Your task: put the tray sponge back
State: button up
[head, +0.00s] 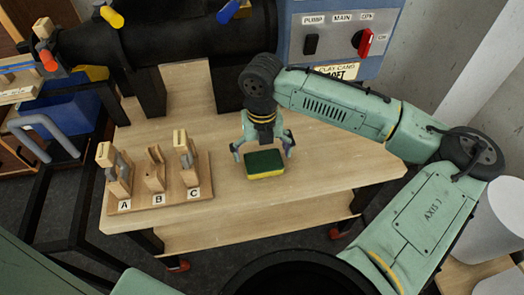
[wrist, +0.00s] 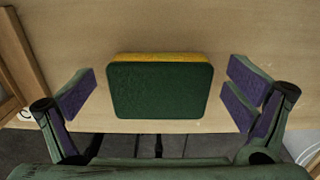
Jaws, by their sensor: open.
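The sponge (head: 265,164), green on top and yellow below, lies flat on the wooden table, right of the labelled holder board. It also shows in the wrist view (wrist: 160,88), green face toward the camera, near the table's front edge. My gripper (head: 264,153) is open just above and behind the sponge. In the wrist view its purple finger pads (wrist: 160,98) stand one on each side of the sponge, with a gap on both sides and not touching it. I cannot make out a tray in these views.
A wooden board (head: 160,201) with slotted holders marked A, B and C stands at the table's left. A blue panel (head: 340,40) with switches and a red knob rises behind. A blue bin (head: 65,118) is at far left. The table (head: 325,185) is bare right of the sponge.

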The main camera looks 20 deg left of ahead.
aim_at(262, 155)
jog(key=shift+r, duration=0.1)
notch_tip(262, 155, up, 12)
dwell(0.6)
jog(key=shift+s, duration=0.1)
dwell(0.3)
